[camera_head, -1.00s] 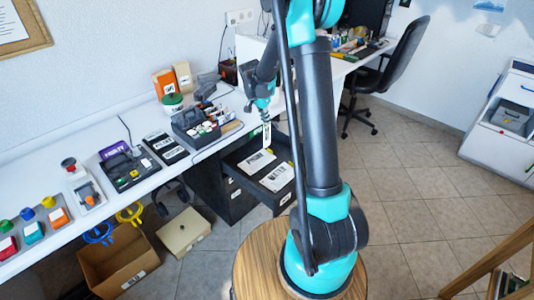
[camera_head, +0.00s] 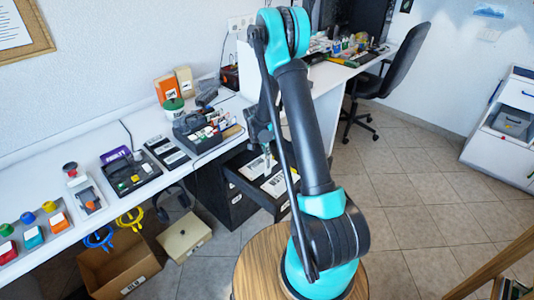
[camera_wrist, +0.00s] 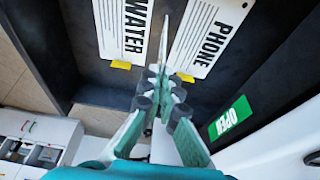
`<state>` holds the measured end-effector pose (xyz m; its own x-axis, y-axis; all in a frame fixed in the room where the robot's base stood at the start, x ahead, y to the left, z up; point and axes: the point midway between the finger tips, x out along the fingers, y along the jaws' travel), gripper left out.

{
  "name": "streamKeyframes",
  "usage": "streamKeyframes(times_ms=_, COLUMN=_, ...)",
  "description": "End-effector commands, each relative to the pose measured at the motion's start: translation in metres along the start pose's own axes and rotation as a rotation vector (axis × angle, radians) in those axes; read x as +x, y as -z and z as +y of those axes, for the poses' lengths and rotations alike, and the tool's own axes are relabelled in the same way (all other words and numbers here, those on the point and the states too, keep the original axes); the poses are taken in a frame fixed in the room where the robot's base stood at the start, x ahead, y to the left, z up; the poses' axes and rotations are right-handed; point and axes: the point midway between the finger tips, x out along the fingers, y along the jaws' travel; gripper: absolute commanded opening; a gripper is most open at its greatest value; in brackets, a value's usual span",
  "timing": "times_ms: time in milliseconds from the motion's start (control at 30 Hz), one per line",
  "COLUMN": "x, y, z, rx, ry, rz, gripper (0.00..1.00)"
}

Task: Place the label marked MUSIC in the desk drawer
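The desk drawer (camera_head: 240,184) stands open below the desk end. It holds two white labels lying flat, and in the wrist view they read WATER (camera_wrist: 124,24) and PHONE (camera_wrist: 207,36). My gripper (camera_head: 267,147) is over the drawer, pointing down. In the wrist view its fingers (camera_wrist: 161,75) are closed together on a thin label (camera_wrist: 163,42) seen edge-on. The held label (camera_head: 268,160) hangs low at the drawer opening in the head view. Its text cannot be read, and I cannot tell whether it touches the drawer floor.
A green OPEN sticker (camera_wrist: 230,118) is beside the drawer's inside. The desk (camera_head: 110,150) carries a dark organiser (camera_head: 195,130), boxes and devices. A cardboard box (camera_head: 118,265) and a beige box (camera_head: 185,238) stand on the floor. An office chair (camera_head: 400,65) is at the back.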

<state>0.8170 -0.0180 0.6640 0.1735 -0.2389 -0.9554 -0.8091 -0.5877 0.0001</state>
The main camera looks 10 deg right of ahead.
Motion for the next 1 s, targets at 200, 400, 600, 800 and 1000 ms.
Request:
streamKeyframes(times_ms=200, x=0.001, y=-0.001, z=0.000, rx=0.000, ry=0.000, rz=0.000, gripper=0.00)
streamKeyframes(times_ms=400, x=0.004, y=-0.001, z=0.000, rx=0.000, ry=0.000, rz=0.000, gripper=0.08)
streamKeyframes(times_ms=600, x=0.004, y=-0.001, z=0.000, rx=0.000, ry=0.000, rz=0.000, gripper=0.26)
streamKeyframes(times_ms=800, x=0.003, y=-0.001, z=0.000, rx=0.000, ry=0.000, rz=0.000, gripper=0.26)
streamKeyframes(times_ms=1000, x=-0.007, y=0.000, z=0.000, rx=0.000, ry=0.000, rz=0.000, gripper=0.26)
